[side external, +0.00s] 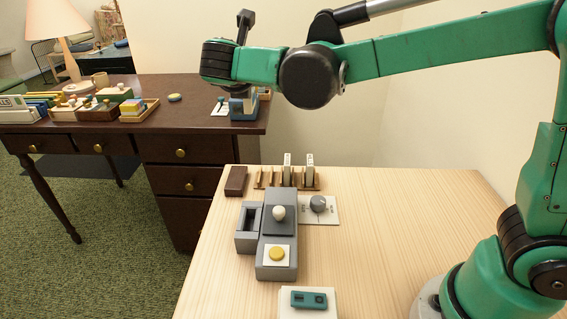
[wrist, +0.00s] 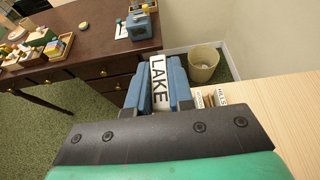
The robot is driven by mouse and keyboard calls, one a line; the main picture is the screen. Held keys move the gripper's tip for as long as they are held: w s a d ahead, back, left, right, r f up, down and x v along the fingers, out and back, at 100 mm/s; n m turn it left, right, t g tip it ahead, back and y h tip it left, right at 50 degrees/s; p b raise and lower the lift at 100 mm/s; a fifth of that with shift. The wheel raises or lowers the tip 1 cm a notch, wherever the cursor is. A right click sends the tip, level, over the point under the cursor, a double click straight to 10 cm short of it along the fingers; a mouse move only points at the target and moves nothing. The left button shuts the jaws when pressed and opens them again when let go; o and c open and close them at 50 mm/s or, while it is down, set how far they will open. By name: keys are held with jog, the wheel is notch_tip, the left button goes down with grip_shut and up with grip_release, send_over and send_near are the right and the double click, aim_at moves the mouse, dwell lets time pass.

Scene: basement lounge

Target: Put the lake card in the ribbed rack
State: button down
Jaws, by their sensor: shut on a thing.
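The lake card (wrist: 158,85) is a white upright card with black letters "LAKE". My gripper (wrist: 157,64) has two blue fingers shut on it, one on each side. In the side view the wrist is at the upper left, over the gap near the desk, and the fingers and card are hard to make out there. The ribbed rack (side external: 270,183) is a low wooden rack at the back of the light table, with two cards standing in its right part. One of these, a hills card (wrist: 221,97), shows right of my gripper in the wrist view. The rack is mostly hidden there.
A grey box with a white knob (side external: 278,212) and yellow button stands in front of the rack. The dark desk (side external: 190,118) holds trays. A bin (wrist: 203,66) stands behind.

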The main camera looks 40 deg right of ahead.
jog(key=w+d, duration=0.3)
jog(key=d, duration=0.2)
jog(key=shift+w+f, duration=0.1)
jog(key=shift+f, duration=10)
jog(key=shift+f, duration=0.15)
jog(key=c, duration=0.8)
grip_release()
